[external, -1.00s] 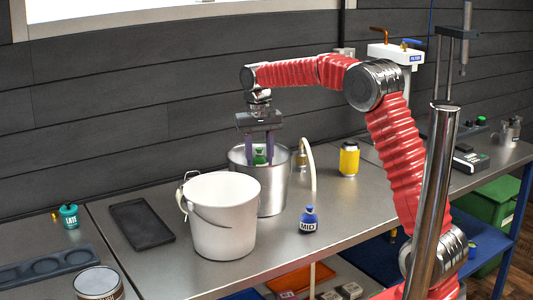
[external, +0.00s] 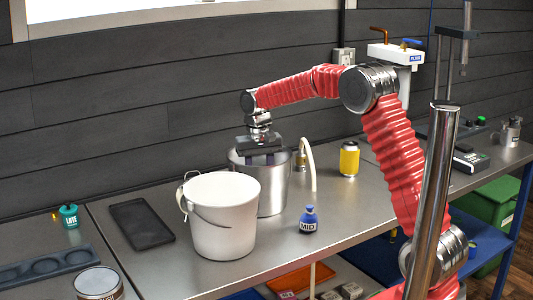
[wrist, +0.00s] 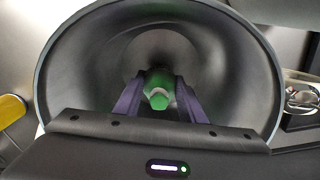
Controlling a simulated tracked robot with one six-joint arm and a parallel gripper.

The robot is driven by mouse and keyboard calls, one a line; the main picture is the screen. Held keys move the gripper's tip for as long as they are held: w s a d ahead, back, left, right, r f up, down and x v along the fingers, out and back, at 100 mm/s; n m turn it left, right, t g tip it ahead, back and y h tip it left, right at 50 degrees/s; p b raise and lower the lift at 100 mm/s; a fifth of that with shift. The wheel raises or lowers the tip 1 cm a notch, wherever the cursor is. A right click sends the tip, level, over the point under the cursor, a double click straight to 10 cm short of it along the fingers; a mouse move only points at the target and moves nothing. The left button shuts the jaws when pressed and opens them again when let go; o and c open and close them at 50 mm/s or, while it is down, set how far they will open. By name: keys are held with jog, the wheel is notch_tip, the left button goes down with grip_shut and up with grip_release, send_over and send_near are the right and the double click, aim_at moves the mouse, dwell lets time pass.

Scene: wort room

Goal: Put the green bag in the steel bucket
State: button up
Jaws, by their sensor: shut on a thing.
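The steel bucket (external: 274,192) stands on the steel bench, partly behind a white bucket in the external view. My gripper (external: 259,158) points down into its mouth, with the fingers mostly hidden below the rim. In the wrist view my gripper (wrist: 159,100) has its two purple fingers shut on the green bag (wrist: 158,88). The bag is inside the steel bucket (wrist: 235,60), whose round wall surrounds it. I cannot tell whether the bag touches the bottom. The bag is hidden in the external view.
A white bucket (external: 222,225) stands close in front of the steel bucket. A blue MID bag (external: 308,220), a yellow can (external: 349,159), a dark tray (external: 141,223) and a teal LATE bag (external: 69,216) are on the bench. A pale hose (external: 311,165) rises right of the steel bucket.

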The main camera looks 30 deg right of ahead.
jog(key=shift+f, duration=1.85)
jog(key=o, duration=1.1)
jog(key=shift+r, duration=0.1)
notch_tip(320, 180, up, 12)
jog(key=shift+a+f, duration=0.1)
